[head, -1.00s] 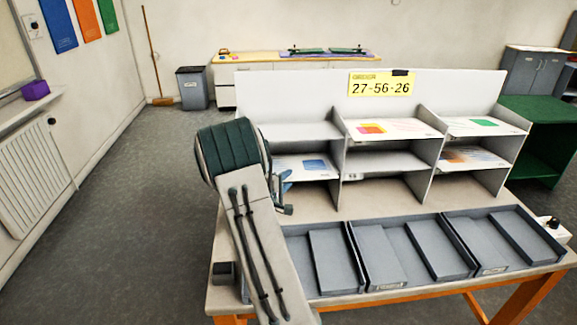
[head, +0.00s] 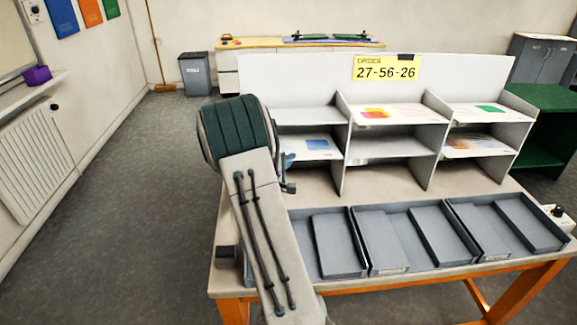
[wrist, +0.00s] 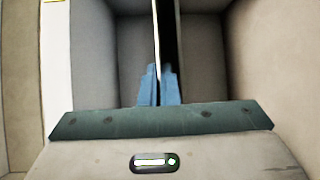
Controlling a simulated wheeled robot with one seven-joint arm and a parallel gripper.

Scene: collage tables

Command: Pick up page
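The page with a blue square (head: 317,146) lies in the lower left compartment of the white shelf unit (head: 437,131). My gripper (head: 288,160) is at the front left of that compartment, its blue fingers partly hidden by my arm. In the wrist view the page (wrist: 156,25) shows edge-on as a thin white line running between the blue fingertips (wrist: 159,75). The fingers are close together on either side of it. Other pages, one orange and pink (head: 385,113), one green (head: 490,112) and one orange and blue (head: 470,145), lie in other compartments.
Grey trays (head: 400,240) line the front of the table (head: 232,275). A yellow order sign (head: 387,68) reads 27-56-26 on the back panel. The shelf's upright dividers stand close to my gripper. Open floor lies to the left.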

